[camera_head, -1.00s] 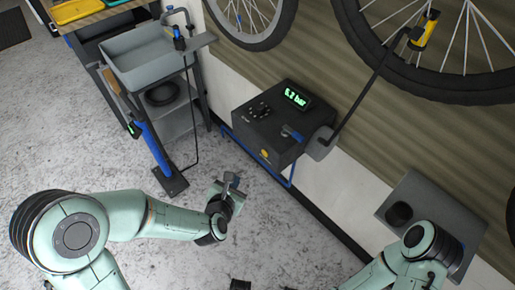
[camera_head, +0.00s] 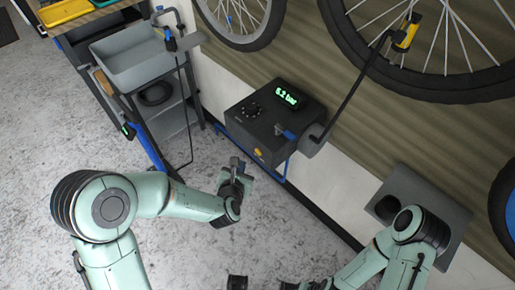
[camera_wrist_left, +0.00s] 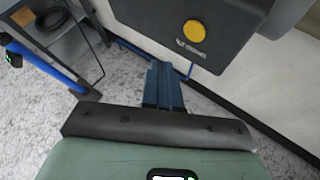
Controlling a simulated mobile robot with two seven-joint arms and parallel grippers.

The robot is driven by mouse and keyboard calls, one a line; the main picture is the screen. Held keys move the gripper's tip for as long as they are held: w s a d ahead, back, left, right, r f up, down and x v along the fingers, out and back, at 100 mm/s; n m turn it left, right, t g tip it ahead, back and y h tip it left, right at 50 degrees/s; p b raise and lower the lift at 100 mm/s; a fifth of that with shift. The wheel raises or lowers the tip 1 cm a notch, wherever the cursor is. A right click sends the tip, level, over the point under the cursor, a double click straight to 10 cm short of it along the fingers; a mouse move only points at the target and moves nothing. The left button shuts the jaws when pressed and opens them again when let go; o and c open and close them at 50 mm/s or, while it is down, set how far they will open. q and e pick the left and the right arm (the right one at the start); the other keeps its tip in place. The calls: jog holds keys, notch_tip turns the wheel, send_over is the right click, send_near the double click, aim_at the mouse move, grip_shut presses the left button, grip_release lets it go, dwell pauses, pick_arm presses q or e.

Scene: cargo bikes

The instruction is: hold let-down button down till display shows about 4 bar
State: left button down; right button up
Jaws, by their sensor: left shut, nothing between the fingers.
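The dark pump box (camera_head: 250,108) stands against the wall. Its green display (camera_head: 287,95) reads about 6.2 bar. A round yellow button (camera_head: 258,152) sits low on the box's front face; it shows large in the left wrist view (camera_wrist_left: 194,31). My left gripper (camera_head: 237,163) is shut and empty, in front of and below the box. In the left wrist view its blue fingers (camera_wrist_left: 163,70) point toward the box, below and left of the button, apart from it. My right arm is at the lower right; its gripper is not clearly seen.
A blue-handled lever (camera_head: 285,132) and a black hose arm (camera_head: 345,85) are at the box's right. A grey basin (camera_head: 130,68) on a stand is at left. A grey wall shelf (camera_head: 440,208) is at right. Bicycle wheels hang above. Open floor lies in front.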

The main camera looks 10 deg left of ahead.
aim_at(258, 152)
pick_arm(q)
jog(key=shift+w+d, duration=0.6)
jog(key=shift+w, duration=0.15)
jog(key=shift+w+d, duration=0.55)
jog(key=shift+w, duration=0.2)
dwell(1.0)
jog(key=shift+w+d+b, duration=0.25)
jog(key=shift+w+b, duration=0.05)
jog(key=shift+b, duration=0.2)
jog(key=shift+w+d, duration=0.3)
jog(key=shift+w, duration=0.1)
dwell(1.5)
